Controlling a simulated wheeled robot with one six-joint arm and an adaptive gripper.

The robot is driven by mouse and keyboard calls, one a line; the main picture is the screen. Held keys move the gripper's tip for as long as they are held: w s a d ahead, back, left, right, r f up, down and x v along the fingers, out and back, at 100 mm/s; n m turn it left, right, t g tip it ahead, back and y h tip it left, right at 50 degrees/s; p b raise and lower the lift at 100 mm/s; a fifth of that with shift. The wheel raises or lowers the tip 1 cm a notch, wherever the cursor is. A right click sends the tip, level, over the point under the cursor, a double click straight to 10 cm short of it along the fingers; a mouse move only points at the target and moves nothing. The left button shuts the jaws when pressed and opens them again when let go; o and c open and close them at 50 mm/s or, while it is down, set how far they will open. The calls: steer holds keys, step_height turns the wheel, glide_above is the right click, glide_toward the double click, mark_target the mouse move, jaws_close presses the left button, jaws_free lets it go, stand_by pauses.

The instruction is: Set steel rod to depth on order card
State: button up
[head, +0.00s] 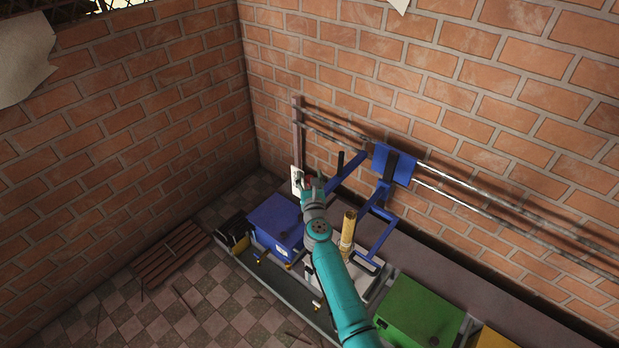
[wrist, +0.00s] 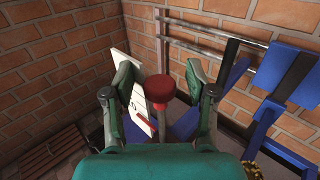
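My gripper (head: 313,186) is at the left end of the blue frame, in front of the corner of the brick walls. In the wrist view its two fingers (wrist: 161,85) are spread, with a red round knob (wrist: 158,88) between them; a gap shows on the knob's right side. A white board with dark marks (wrist: 139,97) stands behind the left finger; it also shows in the head view (head: 297,180). I cannot tell whether it is the order card. The steel rod cannot be made out for certain; two shiny horizontal bars (head: 480,196) run along the wall.
A blue frame (head: 394,165) rides on the bars, beside a gold cylinder (head: 348,230). A blue box (head: 275,222), a black case (head: 233,233) and a green box (head: 418,312) stand along the wall. A wooden pallet (head: 172,253) lies on the checkered floor.

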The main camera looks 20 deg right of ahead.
steer(key=s+a, duration=0.2)
steer(key=s, duration=1)
stand_by(0.6)
steer(key=s+d+f+n, duration=0.2)
steer(key=s+n, duration=0.7)
steer(key=s, duration=0.6)
steer(key=s+d+f+n, duration=0.2)
steer(key=s+n, duration=0.7)
steer(key=s, duration=0.7)
steer(key=s+a+r+n+g+y, duration=0.1)
steer(key=s+r+n, duration=0.4)
steer(key=s+n, duration=0.5)
steer(key=s+a+r+n+g+y, duration=0.1)
steer(key=s+r+n, duration=0.5)
steer(key=s, duration=0.8)
steer(key=shift+n+g+y, duration=0.4)
steer(key=shift+n+g, duration=0.1)
steer(key=shift+n, duration=1.4)
